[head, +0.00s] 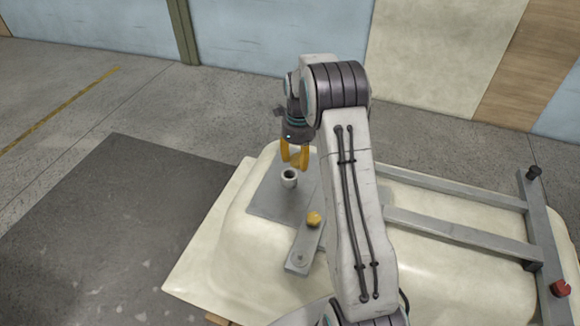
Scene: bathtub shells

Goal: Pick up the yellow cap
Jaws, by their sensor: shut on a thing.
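The yellow cap (313,219) sits at the upper end of a grey flat bar (298,262) that lies on the pale shell. My gripper (295,167) has yellow fingers pointing down, above and slightly left of the yellow cap and apart from it. It is shut on a small grey cup (289,181), an open-topped round piece with a dark hollow, right at the fingertips. The exact contact is too small to make out. I cannot tell whether the cup touches the grey plate under it.
The cream bathtub shell (228,258) carries a grey plate (262,203) and a grey bar frame (450,232). A black knob (534,173) and a red knob (560,288) stand on the frame's right bar. Bare floor lies left. My arm hides the middle.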

